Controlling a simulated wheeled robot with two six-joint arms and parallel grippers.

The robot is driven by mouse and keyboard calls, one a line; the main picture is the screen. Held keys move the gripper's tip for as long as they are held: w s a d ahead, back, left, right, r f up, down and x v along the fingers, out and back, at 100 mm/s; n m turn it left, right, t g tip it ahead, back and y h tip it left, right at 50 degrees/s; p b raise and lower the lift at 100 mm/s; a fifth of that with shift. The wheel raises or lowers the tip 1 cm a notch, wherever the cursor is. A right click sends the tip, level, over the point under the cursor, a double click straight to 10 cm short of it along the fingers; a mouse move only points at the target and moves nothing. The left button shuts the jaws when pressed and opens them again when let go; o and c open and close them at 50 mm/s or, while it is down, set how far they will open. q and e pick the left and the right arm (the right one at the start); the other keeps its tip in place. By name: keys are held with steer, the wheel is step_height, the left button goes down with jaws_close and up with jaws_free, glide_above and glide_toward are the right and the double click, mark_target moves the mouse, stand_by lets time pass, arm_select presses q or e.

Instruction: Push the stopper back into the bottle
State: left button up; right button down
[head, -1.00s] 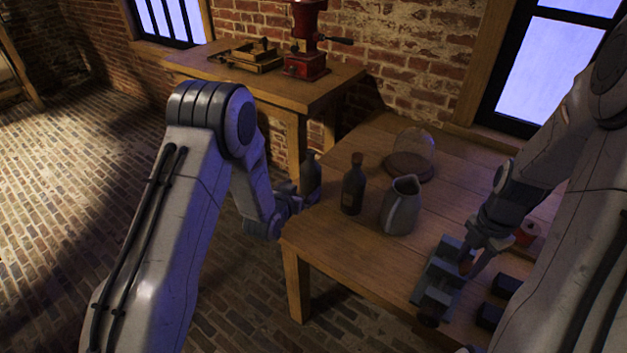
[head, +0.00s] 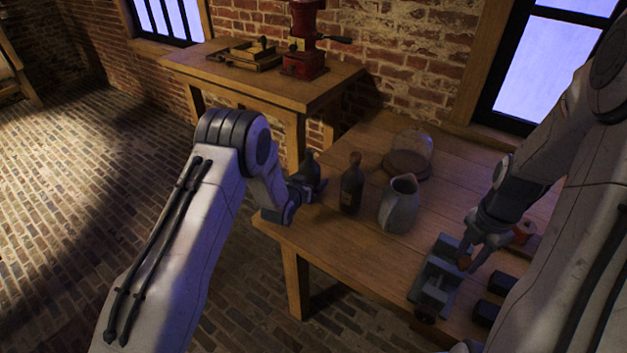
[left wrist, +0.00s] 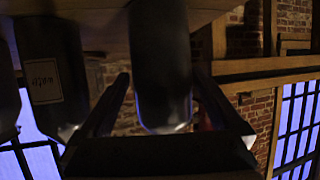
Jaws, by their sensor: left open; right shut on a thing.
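A dark labelled bottle (head: 351,190) with a brown stopper (head: 355,158) in its top stands upright on the table; how deep the stopper sits is too small to tell. Another dark bottle (head: 308,164) stands left of it, near the table's left edge. My left gripper (head: 312,187) is open at this left bottle. In the left wrist view, upside down, that bottle (left wrist: 160,65) shows between the spread fingers (left wrist: 160,110), the labelled bottle (left wrist: 48,80) beside it. My right gripper (head: 470,262) is shut on a small brown thing (head: 464,262) by a grey metal fixture (head: 432,290).
A grey pitcher (head: 399,207) stands right of the labelled bottle. A glass dome on a wooden base (head: 407,165) is behind them. Small dark blocks (head: 487,311) lie near the fixture. A red coffee grinder (head: 303,65) stands on the back table.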

arm_select(q)
steer(key=shift+x, duration=2.1)
arm_select(e)
steer(key=shift+r, duration=0.4)
arm_select(q)
steer(key=shift+a+f, duration=0.15)
steer(key=shift+c, duration=0.3)
jaws_close()
steer(key=shift+r+b, duration=0.35)
steer(key=shift+r, duration=4.7)
arm_select(e)
steer(key=shift+f, duration=0.6)
